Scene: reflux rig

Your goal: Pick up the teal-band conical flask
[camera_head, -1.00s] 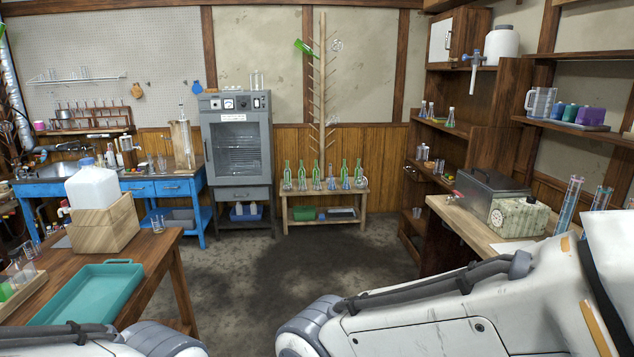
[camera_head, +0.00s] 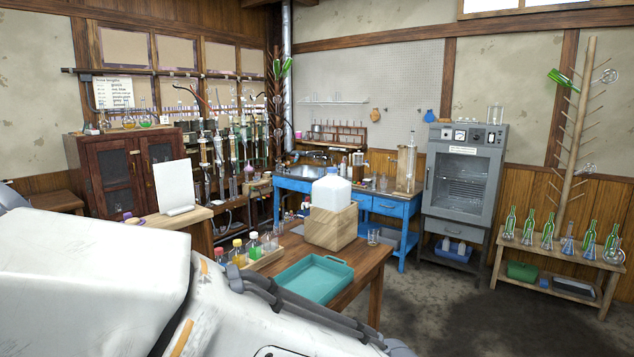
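I cannot make out a teal band on any flask at this distance. Small conical flasks stand on top of the dark cabinet at the left, one with green contents (camera_head: 145,121). Bluish conical flasks (camera_head: 568,246) stand among green bottles on the low wooden bench (camera_head: 548,256) at the far right. Neither gripper is in view. White links of my own arm fill the lower left and bottom and hide what lies behind them.
A wooden table (camera_head: 366,265) in front holds an empty teal tray (camera_head: 312,279), a wooden block (camera_head: 331,228) with a white jug (camera_head: 331,193), and a rack of small bottles (camera_head: 254,250). A grey oven (camera_head: 463,180) stands behind. Open floor lies right of the table.

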